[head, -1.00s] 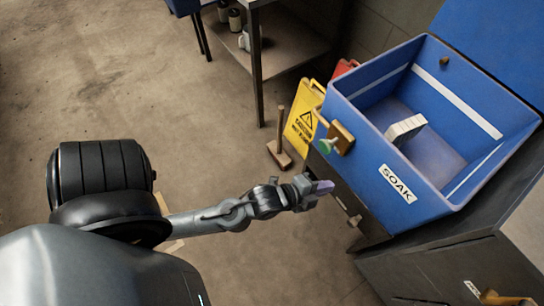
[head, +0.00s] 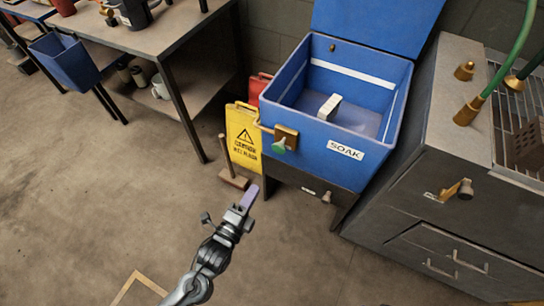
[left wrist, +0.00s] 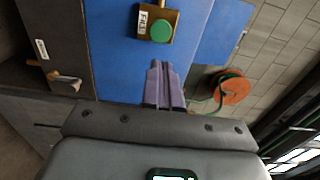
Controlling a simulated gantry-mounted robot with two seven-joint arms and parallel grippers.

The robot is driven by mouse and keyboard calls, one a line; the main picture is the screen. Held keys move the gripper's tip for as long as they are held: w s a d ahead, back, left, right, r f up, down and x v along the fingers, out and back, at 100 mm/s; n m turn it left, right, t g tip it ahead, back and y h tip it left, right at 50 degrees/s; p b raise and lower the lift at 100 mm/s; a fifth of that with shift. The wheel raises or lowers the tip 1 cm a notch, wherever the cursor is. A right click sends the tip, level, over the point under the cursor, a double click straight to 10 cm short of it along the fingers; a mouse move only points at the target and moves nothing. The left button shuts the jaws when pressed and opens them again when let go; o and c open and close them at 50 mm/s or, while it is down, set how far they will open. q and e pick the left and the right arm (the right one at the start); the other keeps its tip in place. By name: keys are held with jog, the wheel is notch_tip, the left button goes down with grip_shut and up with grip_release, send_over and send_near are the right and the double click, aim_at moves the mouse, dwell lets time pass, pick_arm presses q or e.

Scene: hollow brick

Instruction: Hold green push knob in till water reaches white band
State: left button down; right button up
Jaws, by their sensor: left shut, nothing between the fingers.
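The green push knob (head: 279,146) sticks out of a brass plate on the front left of the blue soak tub (head: 300,125). In the left wrist view the knob (left wrist: 161,31) sits beside a label that seems to read FILL. A white band (head: 352,74) runs along the tub's inner walls. A pale block lies inside; I cannot clearly tell the water level. My left gripper (head: 249,196) is shut and empty, below and left of the knob and apart from it. Its purple fingertips (left wrist: 165,84) point toward the tub front. My right gripper is not in view.
A yellow caution sign (head: 243,137) and a wooden-handled tool (head: 232,178) stand left of the tub. A grey cabinet with a sink (head: 400,215) is on the right. A workbench (head: 150,50) is at the back left. The floor (head: 110,190) is mostly clear.

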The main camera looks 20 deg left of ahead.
pick_arm(q)
jog(key=b, duration=0.6)
send_near(278, 150)
jog(key=w, duration=0.5)
jog(key=shift+w+d+f, duration=0.2)
jog(key=shift+w+d, duration=0.05)
jog(key=shift+w, duration=0.1)
jog(key=shift+w+r+b, duration=0.1)
jog(key=shift+w+b, duration=0.3)
jog(key=shift+w, duration=0.15)
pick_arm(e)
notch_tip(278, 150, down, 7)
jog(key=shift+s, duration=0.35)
